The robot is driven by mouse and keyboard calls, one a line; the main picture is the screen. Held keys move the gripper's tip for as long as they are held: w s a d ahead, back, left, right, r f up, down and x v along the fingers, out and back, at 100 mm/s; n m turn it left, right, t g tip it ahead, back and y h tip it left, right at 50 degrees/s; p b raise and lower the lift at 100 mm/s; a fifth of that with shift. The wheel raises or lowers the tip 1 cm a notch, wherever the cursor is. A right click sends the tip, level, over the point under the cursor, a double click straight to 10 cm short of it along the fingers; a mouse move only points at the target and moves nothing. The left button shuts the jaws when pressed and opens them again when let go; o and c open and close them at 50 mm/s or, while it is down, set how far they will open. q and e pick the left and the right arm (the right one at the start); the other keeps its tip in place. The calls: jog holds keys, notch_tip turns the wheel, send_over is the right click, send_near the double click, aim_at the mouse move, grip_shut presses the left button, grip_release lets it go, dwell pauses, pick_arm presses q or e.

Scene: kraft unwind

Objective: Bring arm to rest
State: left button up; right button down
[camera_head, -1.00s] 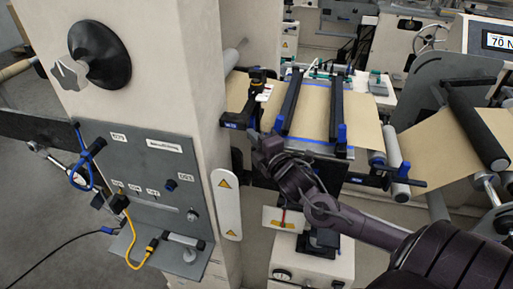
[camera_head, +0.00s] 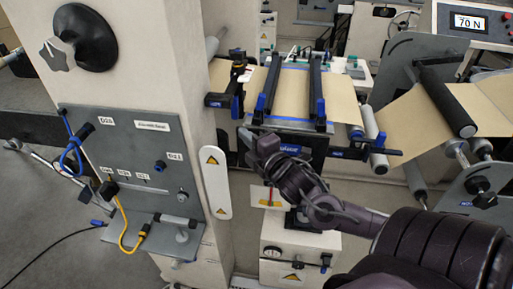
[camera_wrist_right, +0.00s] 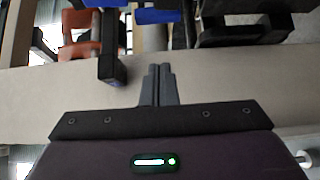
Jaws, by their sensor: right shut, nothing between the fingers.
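My right arm reaches in from the lower right of the head view. Its dark gripper (camera_head: 250,143) is in front of the splice table, below its front edge and close to it. In the right wrist view the two grey fingers (camera_wrist_right: 158,84) are pressed together with nothing between them. Beyond them is a plain beige surface, with dark and blue parts along the top. My left gripper does not show in any view.
The splice table (camera_head: 290,124) carries brown kraft paper (camera_head: 288,92) under two dark bars. A beige column (camera_head: 160,70) with a grey panel (camera_head: 140,165) stands at left. Rollers (camera_head: 447,98) stand at right. A beige cabinet (camera_head: 297,242) stands below the arm.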

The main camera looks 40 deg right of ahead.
jog(key=s+a+f+m+g+h, duration=0.1)
jog(key=s+a+f+m+g, duration=0.3)
jog(key=s+f+m+g, duration=0.6)
jog(key=s+a+f+m+g+y, duration=0.1)
jog(key=s+a+f+m+g, duration=0.1)
jog(key=s+a+f+m, duration=0.3)
jog(key=s+a+f+g+y, duration=0.1)
jog(key=s+a+f+g, duration=0.15)
jog(key=a, duration=0.35)
notch_tip(320, 180, down, 29)
jog(key=s+g, duration=0.1)
jog(key=s, duration=0.2)
jog(key=s+d+f, duration=0.1)
jog(key=s+f, duration=0.8)
jog(key=s+d+f+g, duration=0.1)
jog(key=s+d+f, duration=0.1)
jog(key=s+f, duration=0.7)
jog(key=shift+s+d+b, duration=0.3)
jog(key=shift+s, duration=0.3)
